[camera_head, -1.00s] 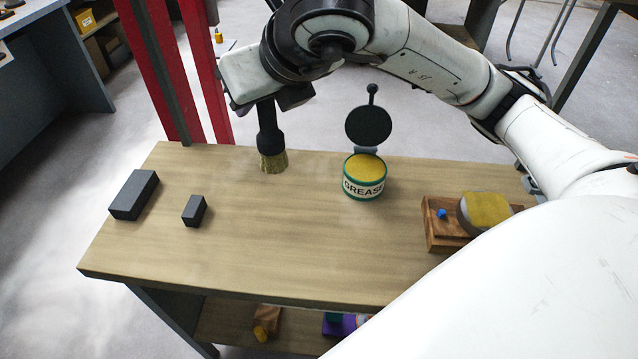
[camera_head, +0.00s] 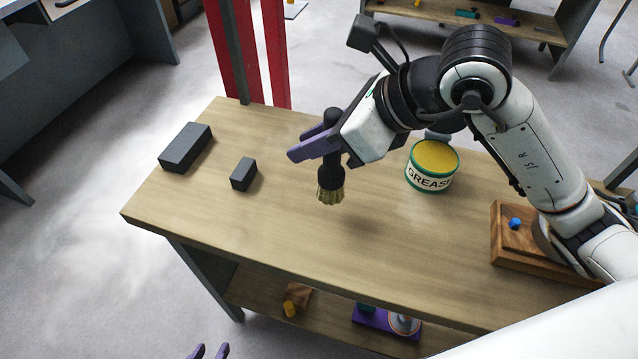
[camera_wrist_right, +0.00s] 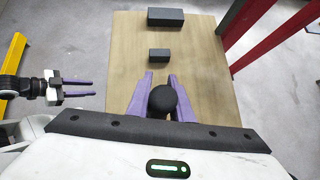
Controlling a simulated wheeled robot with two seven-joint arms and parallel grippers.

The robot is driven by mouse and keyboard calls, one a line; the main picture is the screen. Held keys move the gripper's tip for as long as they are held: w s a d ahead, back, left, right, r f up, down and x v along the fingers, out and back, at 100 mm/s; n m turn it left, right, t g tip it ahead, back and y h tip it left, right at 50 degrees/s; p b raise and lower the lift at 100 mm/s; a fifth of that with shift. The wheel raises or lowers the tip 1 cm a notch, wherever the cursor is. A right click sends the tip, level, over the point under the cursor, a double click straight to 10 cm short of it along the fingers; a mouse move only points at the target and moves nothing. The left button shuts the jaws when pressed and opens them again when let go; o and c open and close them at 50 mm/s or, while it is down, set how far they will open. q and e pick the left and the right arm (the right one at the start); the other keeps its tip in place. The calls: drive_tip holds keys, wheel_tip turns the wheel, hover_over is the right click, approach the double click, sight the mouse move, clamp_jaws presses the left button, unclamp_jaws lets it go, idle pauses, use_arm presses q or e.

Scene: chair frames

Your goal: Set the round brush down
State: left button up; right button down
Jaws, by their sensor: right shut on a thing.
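The round brush has a black handle and a ring of yellowish bristles (camera_head: 330,193). It is upright over the left half of the wooden table (camera_head: 270,235). My right gripper (camera_head: 320,147) is shut on its handle, purple fingers on either side. Whether the bristles touch the table or hang just above it I cannot tell. In the right wrist view the brush shows from above as a black knob (camera_wrist_right: 163,102) between the fingers (camera_wrist_right: 160,84). My left gripper (camera_head: 208,351) is open and empty at the bottom edge of the head view, and at the left in the wrist view (camera_wrist_right: 78,88).
A large dark block (camera_head: 186,148) and a small one (camera_head: 243,174) lie left of the brush. An open grease tin (camera_head: 432,170) stands to its right, below my forearm. A wooden block with a blue knob (camera_head: 507,240) is further right. The table front is clear.

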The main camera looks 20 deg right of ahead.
wheel_tip(320, 180, down, 6)
idle(0.4)
drive_tip(key=shift+f+b, duration=0.2)
drive_tip(key=shift+b, duration=0.15)
drive_tip(key=c, duration=1.6)
unclamp_jaws()
drive_tip(key=shift+r, duration=0.15)
drive_tip(key=v, duration=1.2)
